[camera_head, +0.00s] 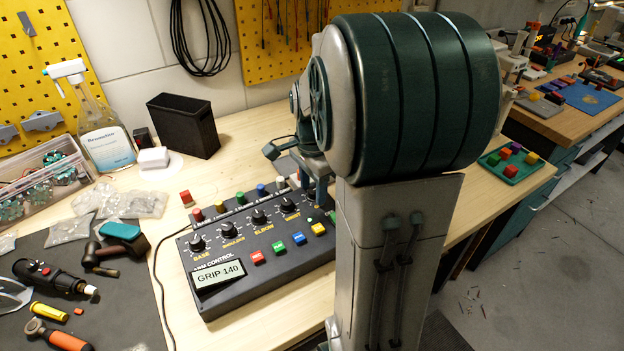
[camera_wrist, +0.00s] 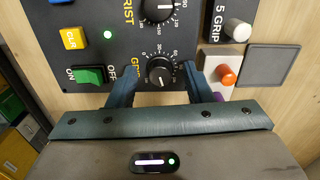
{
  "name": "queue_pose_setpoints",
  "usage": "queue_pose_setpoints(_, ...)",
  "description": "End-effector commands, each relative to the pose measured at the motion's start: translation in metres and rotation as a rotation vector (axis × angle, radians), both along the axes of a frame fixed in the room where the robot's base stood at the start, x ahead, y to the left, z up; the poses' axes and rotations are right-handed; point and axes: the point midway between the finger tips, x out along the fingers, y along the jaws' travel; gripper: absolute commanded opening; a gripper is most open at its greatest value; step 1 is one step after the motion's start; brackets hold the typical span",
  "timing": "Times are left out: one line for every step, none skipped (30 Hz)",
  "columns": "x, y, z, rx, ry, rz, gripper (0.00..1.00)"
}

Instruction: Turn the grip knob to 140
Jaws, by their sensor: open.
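The grip knob (camera_wrist: 160,73) is a round black dial with a white-marked scale on the dark control box (camera_wrist: 76,52). My gripper (camera_wrist: 159,69) is open in the wrist view, with one blue finger on each side of the knob. A small gap shows between each finger and the knob. The left finger covers part of the "GRIP" label. The knob's exact setting is too small to read. In the head view, the control box (camera_head: 265,283) carries a label plate (camera_head: 219,274) reading "GRIP 140". My arm hides the grip knob there.
The wrist knob (camera_wrist: 158,10), green switch (camera_wrist: 88,75), yellow button (camera_wrist: 72,38) and orange button (camera_wrist: 227,75) are near the fingers. In the head view, a black bin (camera_head: 183,127), spray bottle (camera_head: 104,135) and hand tools share the bench.

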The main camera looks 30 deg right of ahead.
Motion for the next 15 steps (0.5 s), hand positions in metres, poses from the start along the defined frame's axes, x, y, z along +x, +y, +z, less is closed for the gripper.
queue_pose_setpoints(0.0,0.0,0.002,-0.001,-0.001,0.0,0.46)
queue_pose_setpoints(0.0,0.0,0.004,-0.001,-0.002,0.0,0.46)
queue_pose_setpoints(0.0,0.0,0.008,0.0,-0.001,0.0,0.46)
queue_pose_setpoints(0.001,0.0,0.012,-0.001,-0.002,0.0,0.46)
queue_pose_setpoints(0.001,0.0,0.017,-0.002,-0.004,0.001,0.46)
queue_pose_setpoints(0.001,0.0,0.025,-0.002,-0.004,0.001,0.46)
queue_pose_setpoints(0.001,0.0,0.031,-0.001,-0.005,0.001,0.46)
queue_pose_setpoints(0.001,0.0,0.037,-0.001,-0.005,0.001,0.46)
queue_pose_setpoints(0.001,0.0,0.047,-0.001,-0.005,0.001,0.46)
queue_pose_setpoints(0.001,0.0,0.054,-0.002,-0.007,0.001,0.46)
queue_pose_setpoints(0.001,0.0,0.062,-0.002,-0.006,0.001,0.46)
queue_pose_setpoints(0.001,0.0,0.071,-0.002,-0.005,0.001,0.46)
queue_pose_setpoints(0.001,0.0,0.078,-0.002,-0.006,0.001,0.46)
queue_pose_setpoints(0.001,0.0,0.085,-0.002,-0.005,0.001,0.46)
queue_pose_setpoints(0.001,0.0,0.093,-0.002,-0.005,0.001,0.46)
